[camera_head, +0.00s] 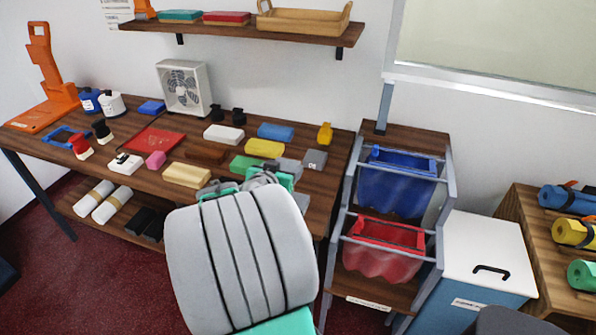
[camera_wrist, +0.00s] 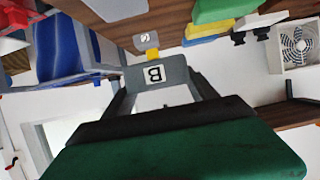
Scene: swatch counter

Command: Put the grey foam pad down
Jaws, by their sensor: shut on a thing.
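The grey foam pad (camera_wrist: 174,73) is a flat block with a white label, which looks like an upside-down B. In the wrist view my gripper (camera_wrist: 158,88) has its two dark fingers shut on the pad's two sides. In the head view my gripper (camera_head: 262,178) is over the counter's front right part, mostly hidden by my own grey and green arm. A grey shape (camera_head: 289,167) shows just behind it, probably the held pad. I cannot tell whether the pad touches the counter (camera_head: 130,180).
A smaller grey labelled block (camera_head: 316,159) and a yellow object (camera_head: 325,134) stand to the right. Green (camera_head: 243,163), yellow (camera_head: 264,148) and blue (camera_head: 276,131) pads lie close by. A rack with blue (camera_head: 398,185) and red (camera_head: 382,252) bins stands right of the counter.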

